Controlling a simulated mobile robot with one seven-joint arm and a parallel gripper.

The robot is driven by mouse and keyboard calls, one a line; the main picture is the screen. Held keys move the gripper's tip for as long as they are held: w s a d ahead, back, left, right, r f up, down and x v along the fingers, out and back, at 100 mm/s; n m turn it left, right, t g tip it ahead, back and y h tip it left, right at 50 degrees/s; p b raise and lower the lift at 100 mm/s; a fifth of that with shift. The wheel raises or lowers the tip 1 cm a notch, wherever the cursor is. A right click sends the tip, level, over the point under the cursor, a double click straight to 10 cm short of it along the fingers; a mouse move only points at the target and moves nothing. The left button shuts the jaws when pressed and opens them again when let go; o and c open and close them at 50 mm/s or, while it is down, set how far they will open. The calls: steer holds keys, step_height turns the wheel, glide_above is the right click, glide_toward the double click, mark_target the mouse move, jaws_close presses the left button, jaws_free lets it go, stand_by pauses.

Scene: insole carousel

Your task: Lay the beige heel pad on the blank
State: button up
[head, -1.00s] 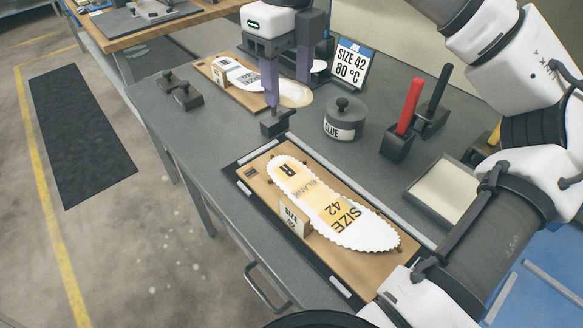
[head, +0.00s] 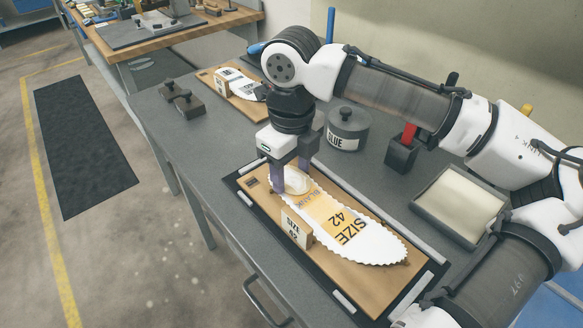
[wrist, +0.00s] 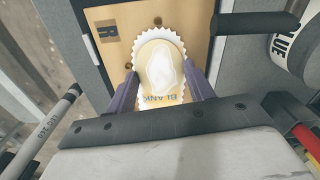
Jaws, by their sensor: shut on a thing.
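The blank (head: 377,246) is a white, zigzag-edged insole with a yellow printed area reading SIZE 42. It lies on a tan board (head: 372,287) on the bench, and its heel end also shows in the wrist view (wrist: 177,42). My gripper (head: 291,181) is at the heel end, pointing down, with its purple fingers shut on the beige heel pad (head: 299,184). In the wrist view the pad (wrist: 160,68) is a cream oval with a paler middle. It covers most of the heel print. I cannot tell if it touches the blank.
A small SIZE 42 block (head: 296,229) stands beside the blank. A glue pot (head: 346,130) stands behind my gripper. A cup with a red handle (head: 402,152) and a shallow tray (head: 458,204) are at right. Another board with an insole (head: 235,84) lies farther back.

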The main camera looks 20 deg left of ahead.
mark_target(292, 178)
steer(key=shift+f, duration=0.2)
steer(key=shift+s+f, duration=0.15)
steer(key=shift+f, duration=0.15)
steer(key=o, duration=0.9)
steer(key=shift+s+f, duration=0.1)
steer(key=shift+s, duration=0.05)
steer(key=r, duration=0.9)
steer(key=r+p, duration=0.1)
steer(key=r, duration=0.3)
steer(key=shift+w+r, duration=0.15)
steer(key=shift+w, duration=0.15)
